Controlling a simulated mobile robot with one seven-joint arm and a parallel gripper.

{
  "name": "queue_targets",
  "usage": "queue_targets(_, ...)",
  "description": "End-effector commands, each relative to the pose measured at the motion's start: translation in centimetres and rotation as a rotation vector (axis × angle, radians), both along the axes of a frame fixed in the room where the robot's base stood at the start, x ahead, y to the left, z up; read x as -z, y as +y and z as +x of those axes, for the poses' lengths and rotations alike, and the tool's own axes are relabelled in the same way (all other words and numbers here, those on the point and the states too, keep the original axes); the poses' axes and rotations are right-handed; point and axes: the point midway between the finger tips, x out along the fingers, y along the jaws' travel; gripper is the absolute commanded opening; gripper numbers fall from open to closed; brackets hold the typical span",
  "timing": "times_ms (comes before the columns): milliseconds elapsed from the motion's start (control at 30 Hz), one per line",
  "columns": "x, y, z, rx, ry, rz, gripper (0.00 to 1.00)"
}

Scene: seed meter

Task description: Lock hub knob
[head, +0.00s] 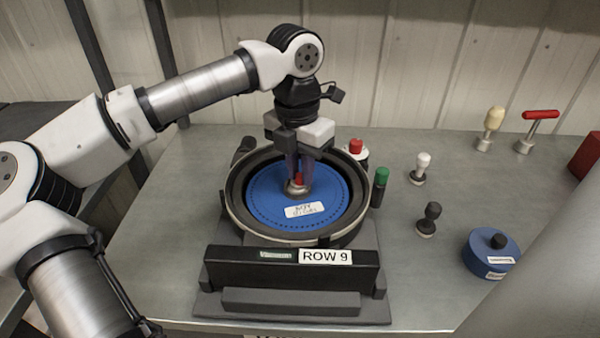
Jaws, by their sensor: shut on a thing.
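The seed meter (361,225) sits on the table with its round dark housing open upward. A blue disc (265,208) with a white label lies inside the housing. The hub knob (298,187), a small metal piece with a red part, stands at the centre of the disc. My gripper (299,180) points straight down over the hub and is shut on the knob. The fingers hide part of the knob, so I cannot tell its turn angle.
A black bar labelled ROW 9 (325,257) fronts the meter. A green-capped piece (380,187) and a red-topped piece (356,147) stand close to the housing. Several knobs and a blue round container (484,254) stand to the right.

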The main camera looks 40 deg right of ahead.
Motion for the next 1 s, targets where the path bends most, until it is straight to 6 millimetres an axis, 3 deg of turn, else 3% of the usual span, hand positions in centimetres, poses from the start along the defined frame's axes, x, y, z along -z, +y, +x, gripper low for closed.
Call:
queue_targets(600,-0.05,-0.15,-0.06,0.557,-0.001,-0.002,0.00)
queue_targets(1000,-0.08,-0.16,-0.06,0.753,-0.002,-0.002,0.00)
